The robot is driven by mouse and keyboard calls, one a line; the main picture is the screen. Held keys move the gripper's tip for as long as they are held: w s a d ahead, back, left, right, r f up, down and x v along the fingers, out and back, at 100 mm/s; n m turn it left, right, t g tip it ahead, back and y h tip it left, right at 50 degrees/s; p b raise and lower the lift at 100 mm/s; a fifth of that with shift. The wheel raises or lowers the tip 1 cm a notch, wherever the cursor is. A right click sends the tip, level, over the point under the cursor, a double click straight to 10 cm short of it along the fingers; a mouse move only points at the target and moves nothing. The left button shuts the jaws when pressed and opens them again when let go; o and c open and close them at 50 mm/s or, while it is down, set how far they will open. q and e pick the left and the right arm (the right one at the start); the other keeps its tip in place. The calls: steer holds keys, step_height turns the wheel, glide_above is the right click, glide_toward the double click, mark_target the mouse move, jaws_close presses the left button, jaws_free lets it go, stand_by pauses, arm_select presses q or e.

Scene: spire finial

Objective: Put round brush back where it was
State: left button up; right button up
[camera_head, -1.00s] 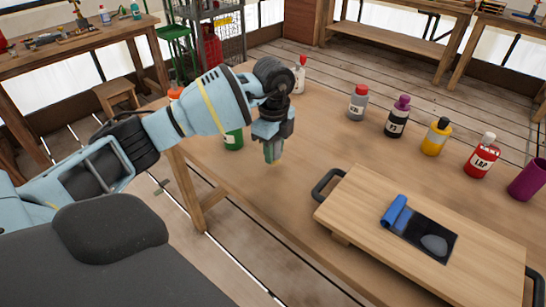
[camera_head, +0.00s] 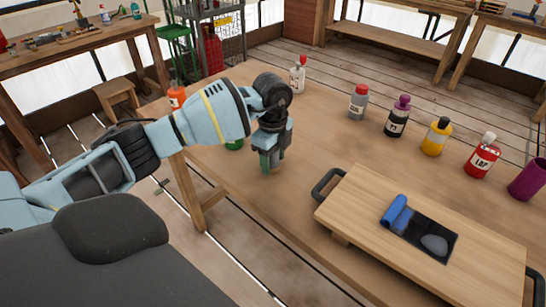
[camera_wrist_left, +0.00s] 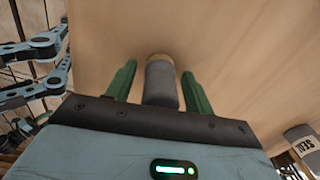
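My left gripper (camera_head: 272,167) points down over the left part of the table. In the left wrist view its two green fingers (camera_wrist_left: 159,72) stand apart. Between them is a grey cylinder with a tan far end (camera_wrist_left: 160,84), with a visible gap to each finger. It may be the round brush, but I see no clear bristles. I cannot tell whether it stands on the table. In the head view it is mostly hidden by the fingers. My right gripper is not in view.
A wooden board with black handles (camera_head: 350,205) carries a dark mat (camera_head: 412,236), a blue roll (camera_head: 396,212) and a grey oval piece (camera_head: 434,244). Several bottles and a purple cup (camera_head: 527,180) line the far edge. A green bottle (camera_head: 234,144) is partly hidden behind my left arm.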

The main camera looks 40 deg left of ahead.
arm_select(q)
step_height(320, 180, up, 12)
steer(key=shift+r+p, duration=0.15)
steer(key=shift+p, duration=0.25)
stand_by(0.3)
